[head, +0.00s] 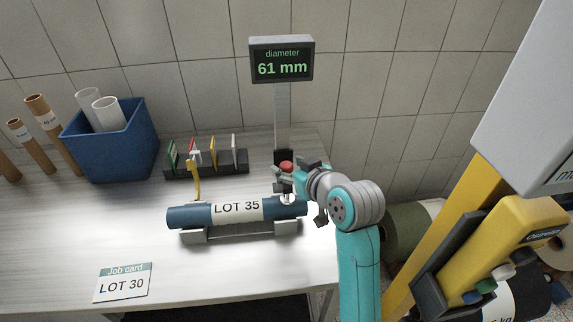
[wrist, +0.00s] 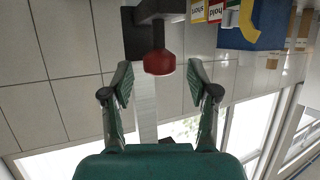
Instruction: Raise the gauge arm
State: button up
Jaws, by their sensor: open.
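The gauge has a display (head: 282,66) reading "diameter 61 mm" on a grey post (head: 282,115). A red knob (head: 287,166) sits low in front of the post, above the right end of a dark blue roll (head: 185,217) labelled LOT 35. My gripper (head: 292,173) is at the knob; its fingers and wrist hide most of the gauge arm. In the wrist view the red knob (wrist: 159,62) hangs from a dark arm (wrist: 158,12). My open gripper (wrist: 158,86) has one finger on each side of it, with gaps on both sides.
The roll lies on a grey cradle (head: 194,236), with a yellow upright piece (head: 194,180) behind it. A rack (head: 207,165) of coloured cards and a blue bin (head: 118,142) with white tubes stand behind left. A job card (head: 122,284) reads LOT 30.

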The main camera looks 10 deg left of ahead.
jog(key=shift+x, duration=1)
grip_shut()
notch_tip(320, 180, up, 13)
jog(key=shift+r, duration=0.25)
jog(key=shift+c, duration=1.3)
grip_release()
jog(key=shift+o, duration=1.3)
jog(key=shift+f, duration=0.1)
